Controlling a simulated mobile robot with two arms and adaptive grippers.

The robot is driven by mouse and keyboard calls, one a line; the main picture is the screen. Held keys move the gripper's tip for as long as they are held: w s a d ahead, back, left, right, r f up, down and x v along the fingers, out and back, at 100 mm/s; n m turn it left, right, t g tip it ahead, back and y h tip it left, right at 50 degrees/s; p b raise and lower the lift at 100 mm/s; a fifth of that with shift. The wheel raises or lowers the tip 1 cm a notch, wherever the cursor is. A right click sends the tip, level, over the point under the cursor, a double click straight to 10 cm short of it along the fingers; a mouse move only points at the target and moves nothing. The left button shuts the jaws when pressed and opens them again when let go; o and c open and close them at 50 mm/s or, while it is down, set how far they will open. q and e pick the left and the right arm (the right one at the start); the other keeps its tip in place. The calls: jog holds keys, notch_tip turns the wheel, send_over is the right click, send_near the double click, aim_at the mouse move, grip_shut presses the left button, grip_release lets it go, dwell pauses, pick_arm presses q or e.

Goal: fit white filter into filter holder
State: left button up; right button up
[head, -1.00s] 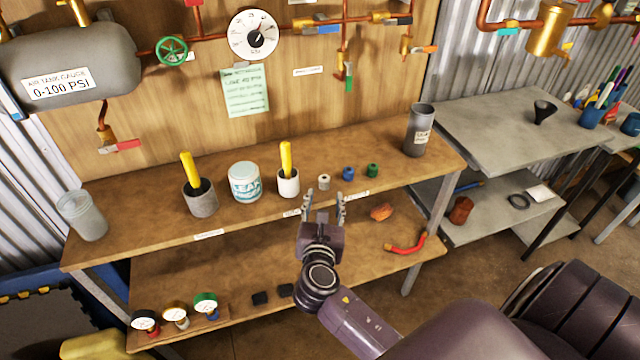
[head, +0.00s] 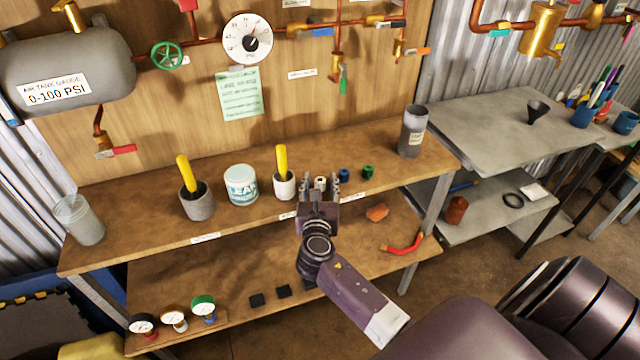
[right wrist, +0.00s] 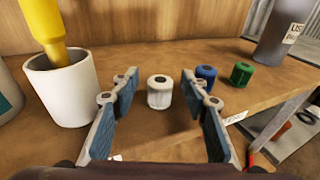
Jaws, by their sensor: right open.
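The white filter (head: 321,182) is a small ribbed cylinder standing upright on the upper wooden shelf. My right gripper (head: 320,186) is open, with its fingers pointing at the filter. In the right wrist view the filter (right wrist: 160,94) stands just ahead, centred between the open fingers and not gripped. A blue filter-like cylinder (head: 344,174) and a green one (head: 368,172) stand in a row to its right. A brass canister (head: 541,30) hangs on piping at the top right; I cannot tell whether it is the filter holder. My left gripper is out of view.
Left of the filter, a white cup (right wrist: 62,88) with a yellow-handled tool stands close to my fingers. A white labelled tub (head: 241,186) and a grey cup (head: 198,203) are farther left. A grey canister (head: 412,132) stands at the shelf's right end.

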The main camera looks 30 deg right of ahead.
jog(key=shift+c, duration=0.6)
jog(key=c, duration=0.9)
jog(key=shift+r, duration=0.1)
jog(key=shift+c, duration=0.2)
